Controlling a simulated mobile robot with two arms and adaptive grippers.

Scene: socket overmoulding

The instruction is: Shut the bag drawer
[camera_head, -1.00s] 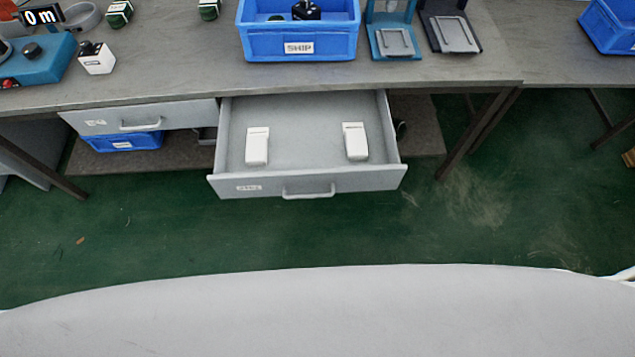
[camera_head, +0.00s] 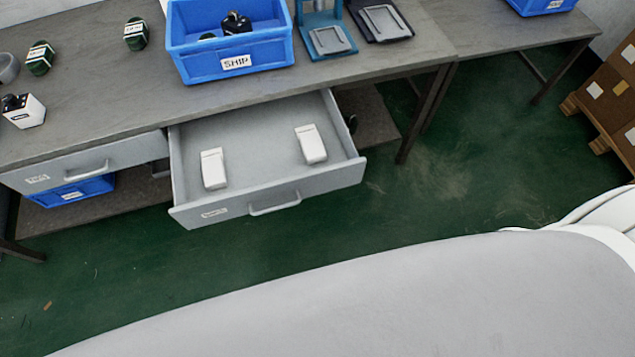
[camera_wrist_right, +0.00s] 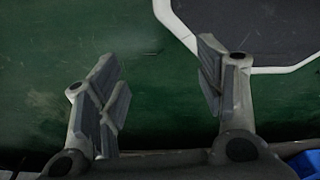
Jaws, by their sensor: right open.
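The bag drawer (camera_head: 188,214) is a grey drawer under the workbench, pulled well out. It has a bar handle (camera_head: 275,205) and a small label on its front. Two white packs lie inside, a left one (camera_head: 213,168) and a right one (camera_head: 311,144). My right gripper (camera_wrist_right: 160,88) is open and empty in the right wrist view, above green floor. No drawer shows in that view. Neither gripper shows in the head view, and my left gripper is in no view.
A second grey drawer (camera_head: 130,153) to the left is shut, above a blue bin (camera_head: 85,191). A blue SHIP bin (camera_head: 235,61) stands on the workbench (camera_head: 110,88). Stacked cartons (camera_head: 608,100) stand at the right. Green floor before the open drawer is clear.

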